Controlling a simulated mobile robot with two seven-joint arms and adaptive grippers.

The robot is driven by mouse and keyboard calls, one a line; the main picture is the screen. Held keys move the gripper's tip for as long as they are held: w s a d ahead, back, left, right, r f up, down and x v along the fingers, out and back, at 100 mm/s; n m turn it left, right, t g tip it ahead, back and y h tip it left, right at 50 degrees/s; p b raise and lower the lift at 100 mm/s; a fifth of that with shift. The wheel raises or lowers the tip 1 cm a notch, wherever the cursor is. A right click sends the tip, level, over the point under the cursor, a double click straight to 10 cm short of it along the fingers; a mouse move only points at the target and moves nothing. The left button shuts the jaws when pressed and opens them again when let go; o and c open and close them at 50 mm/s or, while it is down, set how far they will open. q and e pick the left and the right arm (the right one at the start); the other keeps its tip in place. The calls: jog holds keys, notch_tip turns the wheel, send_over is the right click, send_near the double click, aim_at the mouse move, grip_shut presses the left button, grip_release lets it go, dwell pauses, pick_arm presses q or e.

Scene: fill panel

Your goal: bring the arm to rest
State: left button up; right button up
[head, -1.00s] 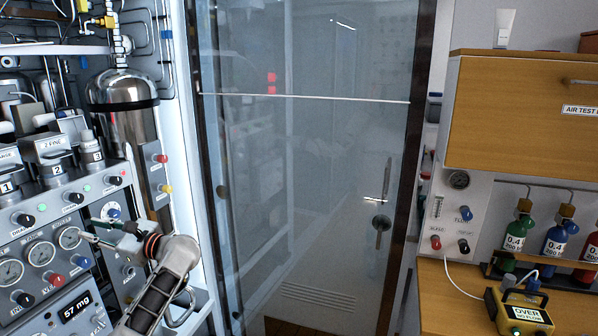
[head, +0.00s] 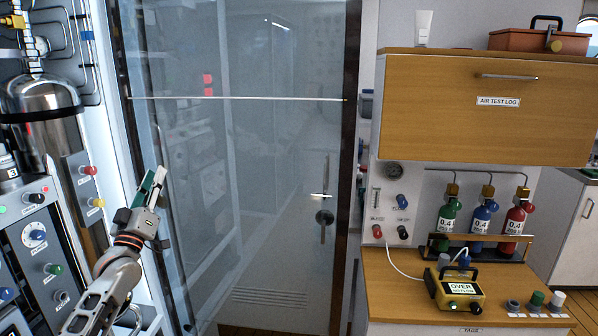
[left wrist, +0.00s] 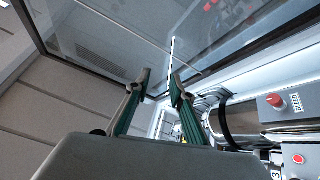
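My left gripper (head: 156,176) is at the lower left of the head view, in front of the glass door (head: 250,190), with its green-lined fingers pointing up. I cannot tell how far it is from the glass. In the left wrist view the two fingers of this gripper (left wrist: 162,86) stand apart with nothing between them, so it is open and empty. My left arm comes up from the bottom left of the head view. My right gripper is in neither view.
The grey control panel (head: 40,235) and a metal cylinder (head: 45,105) stand at the left. At the right are a wooden cabinet (head: 490,105), several small bottles in a rack and a yellow meter (head: 455,288) on a wooden counter (head: 390,290).

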pick_arm(q)
notch_tip(320, 180, down, 16)
jog(key=w+a+m+g+y, duration=0.2)
jog(key=w+m+g, duration=0.1)
jog(key=m+g, duration=0.5)
jog(key=s+d+f+m+g+h, duration=0.1)
jog(key=s+d+f, duration=0.5)
jog(key=s+f, duration=0.3)
jog(key=s+d+f+m+g+h, duration=0.15)
jog(key=s+d+f, duration=0.4)
jog(key=f, duration=0.65)
jog(key=s+d+f+g, duration=0.1)
jog(key=s+d+f, duration=0.3)
jog(key=s, duration=0.6)
jog(key=s+d+f+n+g+h, duration=0.1)
jog(key=s+d+f, duration=0.3)
jog(key=s, duration=0.7)
jog(key=s+d+f+g+h, duration=0.1)
jog(key=s+d+f, duration=0.3)
jog(key=s, duration=0.6)
jog(key=shift+s+f, duration=0.35)
jog(key=shift+f, duration=0.1)
jog(key=shift+a, duration=0.1)
